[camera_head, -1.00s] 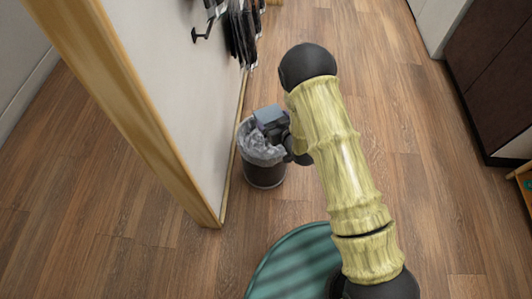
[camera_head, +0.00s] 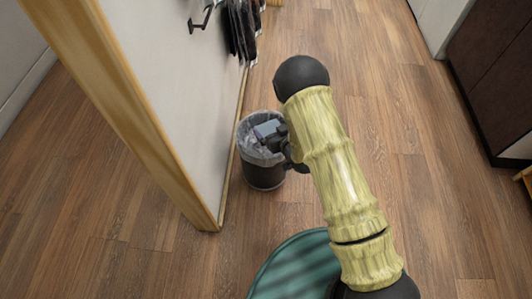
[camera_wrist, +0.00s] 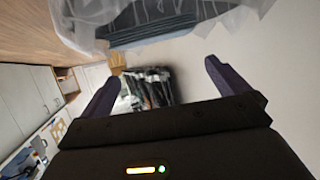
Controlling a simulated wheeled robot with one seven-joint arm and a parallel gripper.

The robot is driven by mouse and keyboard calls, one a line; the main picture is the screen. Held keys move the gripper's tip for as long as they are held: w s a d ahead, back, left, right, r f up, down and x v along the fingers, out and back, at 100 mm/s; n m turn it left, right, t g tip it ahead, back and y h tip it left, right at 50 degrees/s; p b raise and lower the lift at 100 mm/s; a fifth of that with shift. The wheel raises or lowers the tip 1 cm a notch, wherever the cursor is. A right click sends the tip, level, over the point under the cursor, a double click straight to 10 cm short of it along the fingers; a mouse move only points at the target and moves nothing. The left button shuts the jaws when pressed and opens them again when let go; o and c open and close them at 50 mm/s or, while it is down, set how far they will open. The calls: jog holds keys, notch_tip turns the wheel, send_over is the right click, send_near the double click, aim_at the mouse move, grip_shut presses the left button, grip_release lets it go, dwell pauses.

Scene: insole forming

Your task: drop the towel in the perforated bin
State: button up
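The bin (camera_head: 264,178) is dark, round and lined with a clear plastic bag, and stands on the floor against the white partition's foot. My gripper (camera_wrist: 158,72) is open in the wrist view, its two fingers wide apart with nothing between them. In the head view the hand is over the bin's mouth, and my arm hides its right side. The bag (camera_wrist: 240,18) shows at the top of the wrist view, with a dark grey-blue striped surface behind it. I cannot tell whether that surface is the towel or the bin's inside. No towel shows clearly.
The white partition (camera_head: 170,80) with a wooden edge stands close to the bin's left. Dark items (camera_head: 241,30) hang from it further back. A round green top (camera_head: 295,268) is near me. Dark cabinets (camera_head: 500,80) stand at right. The wooden floor between is clear.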

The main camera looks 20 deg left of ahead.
jog(key=shift+s, duration=0.1)
jog(key=p+v, duration=0.5)
jog(key=v, duration=1.2)
jog(key=shift+p, duration=0.3)
jog(key=shift+d+r, duration=0.1)
jog(key=shift+r, duration=0.05)
